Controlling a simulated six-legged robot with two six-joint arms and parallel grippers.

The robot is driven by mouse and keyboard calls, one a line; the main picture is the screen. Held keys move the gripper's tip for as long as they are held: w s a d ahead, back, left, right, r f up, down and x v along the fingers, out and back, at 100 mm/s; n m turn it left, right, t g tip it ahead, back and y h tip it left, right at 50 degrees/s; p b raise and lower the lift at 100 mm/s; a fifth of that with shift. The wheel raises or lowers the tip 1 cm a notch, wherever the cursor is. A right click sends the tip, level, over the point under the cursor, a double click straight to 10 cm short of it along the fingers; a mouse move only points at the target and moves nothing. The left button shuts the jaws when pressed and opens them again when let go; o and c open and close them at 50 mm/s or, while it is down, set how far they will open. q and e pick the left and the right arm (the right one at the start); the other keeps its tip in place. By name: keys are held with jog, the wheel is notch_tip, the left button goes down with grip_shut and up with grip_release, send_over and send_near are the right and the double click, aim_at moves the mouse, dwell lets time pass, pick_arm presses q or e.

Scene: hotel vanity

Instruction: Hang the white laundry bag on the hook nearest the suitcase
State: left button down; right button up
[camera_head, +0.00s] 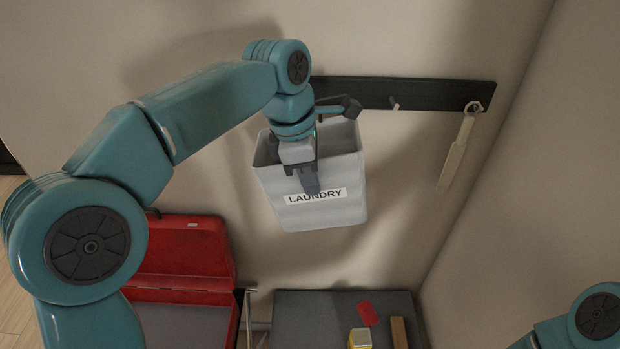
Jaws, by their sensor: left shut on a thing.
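The white laundry bag (335,210), a pale box-like bag with a LAUNDRY label, is held up against the back wall. My left gripper (309,172) is shut on its front side, just above the label. The black hook rail (440,95) runs along the wall behind the bag's top. One bare hook (394,103) shows in its middle. The rail's left end is behind my left arm, so any hook there is hidden. I cannot tell whether the bag touches a hook. The red suitcase (185,245) stands open at lower left, partly behind my left arm.
A long pale tool, perhaps a shoehorn (456,155), hangs from the rail's right hook. A dark grey surface (300,315) below holds a red item (368,314), a yellow-topped box (360,338) and a brown block (399,332). A side wall stands at right.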

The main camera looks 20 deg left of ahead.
pick_arm(q)
jog(key=shift+w+a+f+p, duration=0.2)
jog(key=shift+w+p, duration=0.1)
jog(key=shift+w, duration=0.4)
jog(key=shift+w+a+f+p, duration=0.15)
jog(key=shift+w+a+p, duration=0.15)
jog(key=shift+w, duration=0.45)
jog(key=shift+w+a+f+p, duration=0.2)
jog(key=shift+w+p, duration=0.15)
jog(key=shift+w, duration=0.35)
